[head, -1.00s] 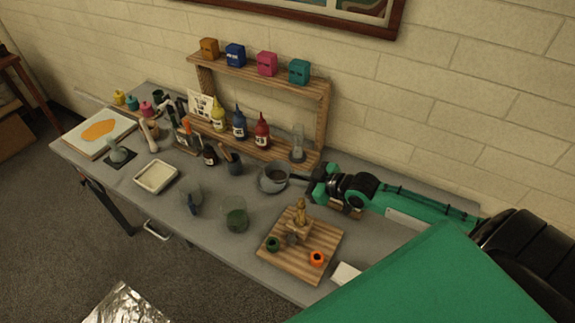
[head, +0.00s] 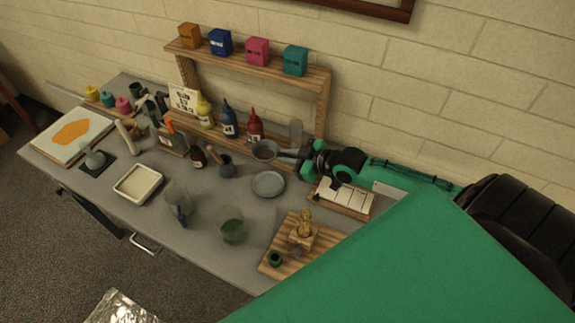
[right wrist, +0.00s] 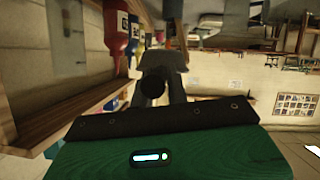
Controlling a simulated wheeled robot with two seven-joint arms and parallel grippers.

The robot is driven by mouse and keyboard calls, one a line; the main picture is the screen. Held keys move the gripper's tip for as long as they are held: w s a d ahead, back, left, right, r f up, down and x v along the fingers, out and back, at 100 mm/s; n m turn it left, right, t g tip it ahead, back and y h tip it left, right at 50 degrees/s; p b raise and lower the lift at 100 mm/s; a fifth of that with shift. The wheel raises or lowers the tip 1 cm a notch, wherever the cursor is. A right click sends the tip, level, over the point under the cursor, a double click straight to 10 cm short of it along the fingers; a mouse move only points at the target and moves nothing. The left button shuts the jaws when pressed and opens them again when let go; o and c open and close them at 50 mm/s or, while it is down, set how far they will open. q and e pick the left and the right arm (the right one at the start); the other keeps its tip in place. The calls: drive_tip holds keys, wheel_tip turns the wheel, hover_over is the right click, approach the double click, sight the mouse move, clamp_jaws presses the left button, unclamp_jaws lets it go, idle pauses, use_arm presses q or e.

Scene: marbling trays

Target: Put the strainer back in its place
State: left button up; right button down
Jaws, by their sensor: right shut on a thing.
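The strainer (head: 264,150), a small grey bowl with a handle, is held by my right gripper (head: 296,155). The gripper is shut on the handle end, and the bowl points left, in front of the wooden rack's lower shelf. The strainer appears raised above the table. A round grey dish (head: 268,185) lies on the table, nearer than the strainer and apart from it in the picture. In the right wrist view the gripper's fingers (right wrist: 160,88) close around a dark round end, with a grey shape beyond that is probably the strainer. My left gripper is not in view.
The wooden rack (head: 322,105) holds red (head: 255,127), blue and yellow bottles close to the strainer. A dark cup (head: 226,168) stands left of the dish. A glass of green liquid (head: 232,228) and a wooden board (head: 275,262) stand nearer. A pale tray (head: 138,184) lies left.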

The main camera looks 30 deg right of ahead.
wheel_tip(320, 180, down, 14)
drive_tip(key=b, duration=1.3)
drive_tip(key=shift+w+f, duration=0.15)
drive_tip(key=shift+f, duration=0.05)
use_arm(q)
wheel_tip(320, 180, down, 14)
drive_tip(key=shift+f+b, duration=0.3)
drive_tip(key=shift+b, duration=0.1)
use_arm(e)
drive_tip(key=shift+f, duration=0.45)
